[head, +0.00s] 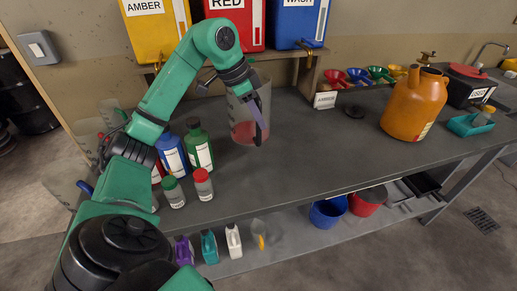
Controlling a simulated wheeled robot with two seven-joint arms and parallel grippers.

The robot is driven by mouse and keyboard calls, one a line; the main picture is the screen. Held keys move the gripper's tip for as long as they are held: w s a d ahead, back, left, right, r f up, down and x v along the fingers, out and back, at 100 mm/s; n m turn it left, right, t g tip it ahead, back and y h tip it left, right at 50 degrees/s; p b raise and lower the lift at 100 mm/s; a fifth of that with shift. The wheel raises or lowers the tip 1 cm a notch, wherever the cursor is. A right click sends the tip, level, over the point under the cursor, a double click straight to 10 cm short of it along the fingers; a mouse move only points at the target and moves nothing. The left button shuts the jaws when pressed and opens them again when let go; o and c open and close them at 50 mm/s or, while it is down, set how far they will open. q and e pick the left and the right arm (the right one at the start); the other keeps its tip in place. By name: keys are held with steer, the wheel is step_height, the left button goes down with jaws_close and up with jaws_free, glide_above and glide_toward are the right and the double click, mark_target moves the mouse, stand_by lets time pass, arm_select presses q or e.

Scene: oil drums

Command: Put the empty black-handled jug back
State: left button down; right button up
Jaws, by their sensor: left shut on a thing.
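A clear grey jug (238,112) stands upright on or just above the dark bench top, below the red and blue tanks. A reddish layer shows in its bottom. My left gripper (257,106) is at the jug's right front side, shut on what seems to be its handle. A dark, purplish strip runs down there, and I cannot clearly tell finger from handle. My right gripper is not in view.
Bottles, including a green one (199,147), and red- and green-capped jars stand left of the jug. More clear jugs (75,185) are at the left edge, partly behind my arm. An orange can (415,103) and coloured funnels (357,77) are right. The bench's front middle is clear.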

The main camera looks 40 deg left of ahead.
mark_target(259, 145)
arm_select(q)
steer(key=f, duration=0.4)
steer(key=w+f, duration=0.1)
steer(key=f, duration=0.1)
steer(key=shift+f, duration=0.2)
steer(key=shift+s+f, duration=0.2)
steer(key=shift+f, duration=0.45)
steer(key=shift+s+f, duration=0.15)
steer(key=shift+f, duration=0.45)
steer(key=shift+w+f, duration=0.1)
steer(key=shift+f, duration=0.35)
steer(key=c, duration=0.8)
jaws_free()
steer(key=shift+c, duration=0.2)
steer(key=shift+o, duration=0.3)
steer(key=shift+r, duration=0.1)
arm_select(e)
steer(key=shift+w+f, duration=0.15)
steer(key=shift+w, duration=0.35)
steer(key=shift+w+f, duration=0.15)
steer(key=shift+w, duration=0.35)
arm_select(q)
steer(key=shift+r, duration=0.1)
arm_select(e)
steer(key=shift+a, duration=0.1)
